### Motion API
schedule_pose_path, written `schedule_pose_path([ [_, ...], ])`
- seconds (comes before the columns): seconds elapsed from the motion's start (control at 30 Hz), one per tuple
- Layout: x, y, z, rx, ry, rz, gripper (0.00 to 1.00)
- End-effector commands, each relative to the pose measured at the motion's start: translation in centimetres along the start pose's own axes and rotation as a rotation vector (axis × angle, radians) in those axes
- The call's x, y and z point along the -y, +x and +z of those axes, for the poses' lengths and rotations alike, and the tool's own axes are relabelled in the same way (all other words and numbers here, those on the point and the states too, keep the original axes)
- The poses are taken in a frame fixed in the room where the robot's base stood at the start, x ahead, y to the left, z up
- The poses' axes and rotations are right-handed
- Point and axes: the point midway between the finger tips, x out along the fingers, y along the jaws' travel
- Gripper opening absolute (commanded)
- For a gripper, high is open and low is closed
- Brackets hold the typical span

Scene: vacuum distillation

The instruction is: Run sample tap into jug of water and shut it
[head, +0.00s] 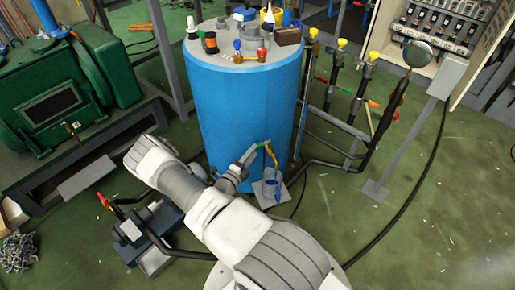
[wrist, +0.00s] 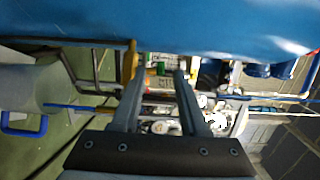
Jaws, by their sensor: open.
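The blue tank (head: 240,105) stands upright in the middle of the head view. Low on its front is the sample tap, a brass spout (head: 271,152) with a green part (head: 262,145). A clear jug with blue parts (head: 269,190) stands below the spout on a grey plate. In the wrist view the pale jug (wrist: 35,85) with a blue handle (wrist: 18,128) is at the left. My gripper (head: 250,156) is open beside the tap. In the wrist view its fingers (wrist: 157,76) are apart, with the green part (wrist: 151,72) seen between them; contact cannot be told.
Black pipes and valves (head: 360,75) stand right of the tank, and a green machine (head: 50,90) stands left. A blue-grey pump (head: 150,232) sits on the floor left of my arm. Bottles and tools (head: 250,28) cover the tank top.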

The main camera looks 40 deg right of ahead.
Motion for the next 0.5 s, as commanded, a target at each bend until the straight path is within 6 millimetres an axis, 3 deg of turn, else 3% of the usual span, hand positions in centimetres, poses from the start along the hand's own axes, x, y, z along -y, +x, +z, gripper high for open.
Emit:
schedule_pose_path([
  [0.2,-0.1,3.2,0.0,-0.002,0.001,0.0,0.44],
  [0.5,0.0,4.2,0.0,0.0,0.0,0.0,0.44],
])
